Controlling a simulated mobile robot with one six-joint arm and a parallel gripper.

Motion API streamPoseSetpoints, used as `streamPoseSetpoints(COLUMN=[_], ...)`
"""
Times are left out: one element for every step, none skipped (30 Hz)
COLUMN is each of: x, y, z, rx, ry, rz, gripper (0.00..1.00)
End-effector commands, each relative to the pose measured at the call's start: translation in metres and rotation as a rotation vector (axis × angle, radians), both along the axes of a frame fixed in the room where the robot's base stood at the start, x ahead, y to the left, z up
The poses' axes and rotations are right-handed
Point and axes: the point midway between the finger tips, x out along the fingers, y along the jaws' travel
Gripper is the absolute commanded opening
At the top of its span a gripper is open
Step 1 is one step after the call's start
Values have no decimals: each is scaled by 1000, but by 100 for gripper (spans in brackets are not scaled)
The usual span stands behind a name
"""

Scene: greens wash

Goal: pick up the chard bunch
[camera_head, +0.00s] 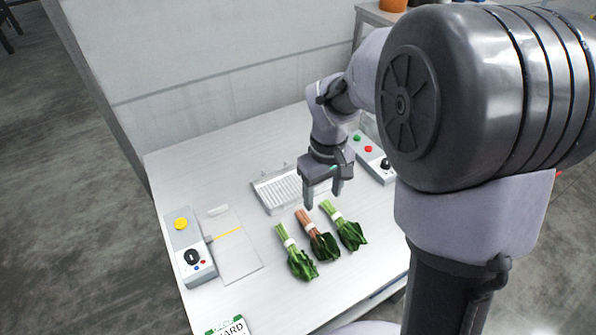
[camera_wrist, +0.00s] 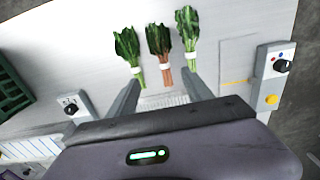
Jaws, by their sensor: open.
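Three leafy bunches lie side by side on the light table. The middle one has reddish stems, dark green leaves and a white band, and looks like the chard bunch (camera_head: 318,239); it also shows in the wrist view (camera_wrist: 159,44). A green-stemmed bunch lies on each side of it, one at the left (camera_head: 296,254) and one at the right (camera_head: 345,228). My gripper (camera_head: 322,197) is open and empty above the table, behind the bunches' stem ends. In the wrist view its fingers (camera_wrist: 162,80) point towards the bunches, with the chard stems between and beyond the tips.
A metal rack or tray (camera_head: 275,190) lies behind the bunches, partly below my gripper. A control box with a yellow button (camera_head: 186,245) stands at the left beside a flat panel (camera_head: 235,255). Another control box (camera_head: 371,158) stands at the right. A green-lettered card (camera_head: 230,326) lies in front.

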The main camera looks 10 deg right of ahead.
Motion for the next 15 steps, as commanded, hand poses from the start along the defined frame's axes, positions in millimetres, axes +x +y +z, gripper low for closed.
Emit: streamPoseSetpoints(x=[-1, -1, -1, -1, -2, -1, -1, -2, -2, -2, -1, -1, -1, -1, -1], y=[0, 0, 0, 0, 0, 1, 1, 1, 1, 1, 1, 1, 1, 1, 1], z=[-16, -25, -39, -49, -59, -71, -80, -88, -97, -103, -108, -113, -116, -117, -120], rx=[-1, 0, 0, -1, 0, 0, 0, 0, 0, 0, 1, 1, 1, 0, 1], ry=[5, 6, 6, 6, 6, 5, 5, 6, 5, 5, 4, 3, 3, 2, 1], rz=[2, 2, 2, 2, 0, 0, 1, 1, 0, -1, -1, -1, -1, -1, -1], gripper=[59, 59, 59, 59, 59, 59, 59, 59, 59, 59, 59, 59, 59, 59, 59])
